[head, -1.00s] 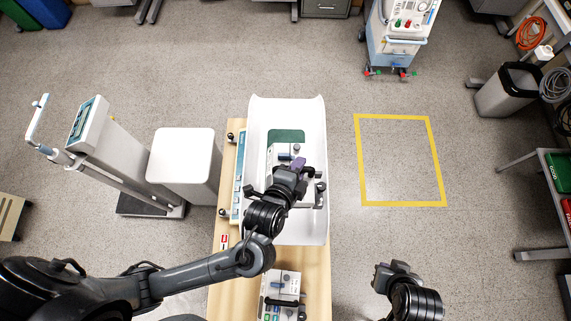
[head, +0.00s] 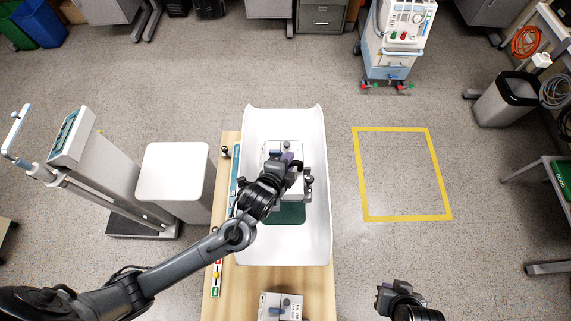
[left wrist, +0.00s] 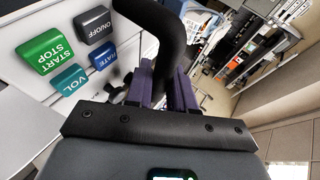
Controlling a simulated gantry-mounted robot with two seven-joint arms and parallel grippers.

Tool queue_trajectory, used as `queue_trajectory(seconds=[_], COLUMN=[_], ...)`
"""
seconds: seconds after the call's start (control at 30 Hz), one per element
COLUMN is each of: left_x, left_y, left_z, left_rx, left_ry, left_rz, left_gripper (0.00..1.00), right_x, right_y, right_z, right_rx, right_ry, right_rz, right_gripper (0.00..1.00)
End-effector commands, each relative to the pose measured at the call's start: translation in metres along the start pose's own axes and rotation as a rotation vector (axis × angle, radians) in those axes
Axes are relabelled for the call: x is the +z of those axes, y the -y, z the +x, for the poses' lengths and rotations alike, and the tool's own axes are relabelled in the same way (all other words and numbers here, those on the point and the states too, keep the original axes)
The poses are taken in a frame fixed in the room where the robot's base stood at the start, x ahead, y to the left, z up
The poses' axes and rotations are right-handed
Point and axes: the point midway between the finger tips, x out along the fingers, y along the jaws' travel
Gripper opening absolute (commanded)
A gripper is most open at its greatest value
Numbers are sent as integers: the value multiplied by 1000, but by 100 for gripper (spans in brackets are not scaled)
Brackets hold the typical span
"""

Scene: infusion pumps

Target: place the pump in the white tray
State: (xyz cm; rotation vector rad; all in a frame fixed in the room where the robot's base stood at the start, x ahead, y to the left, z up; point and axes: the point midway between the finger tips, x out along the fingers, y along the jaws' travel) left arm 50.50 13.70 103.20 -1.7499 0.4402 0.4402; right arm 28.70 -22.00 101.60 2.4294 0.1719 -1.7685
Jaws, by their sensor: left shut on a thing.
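The white tray (head: 318,225) lies lengthwise on a wooden table. The pump (head: 270,152), a pale box with a black handle, is over the far half of the tray, inside its outline. I cannot tell whether it touches the tray floor. My left gripper (head: 291,164) is shut on the pump's handle and hides part of the pump. In the left wrist view, purple fingers (left wrist: 160,85) close around the black handle (left wrist: 168,30) beside the pump's green and blue buttons (left wrist: 70,50). My right gripper (head: 393,290) is away at the lower right; its jaws are unclear.
A green patch (head: 286,214) shows on the tray floor, nearer than the pump. A second pump (head: 280,307) stands on the table's near end (head: 240,290). A white-topped stand (head: 172,172) and a scale (head: 75,145) are left. A yellow floor square (head: 358,170) is right.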

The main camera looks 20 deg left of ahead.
Motion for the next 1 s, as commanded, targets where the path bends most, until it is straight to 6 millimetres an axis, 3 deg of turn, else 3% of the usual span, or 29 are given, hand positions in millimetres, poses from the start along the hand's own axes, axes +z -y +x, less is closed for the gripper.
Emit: queue_trajectory(seconds=[0.13,0.37,0.7,1.0], left_x=[10,16,23,24], left_y=[5,4,-25,-29], left_z=[16,24,41,44], left_rx=[-9,-7,-5,-7], left_ry=[-1,-3,-3,-4], left_rz=[-1,-2,-2,-2], left_gripper=[0,0,0,0], right_x=[0,0,0,1], right_y=[1,2,2,2], right_z=[2,2,4,4], right_rx=[-2,-6,-8,-5], right_ry=[-1,-2,-2,-1], right_rz=[2,7,10,7], right_gripper=[0,0,0,0])
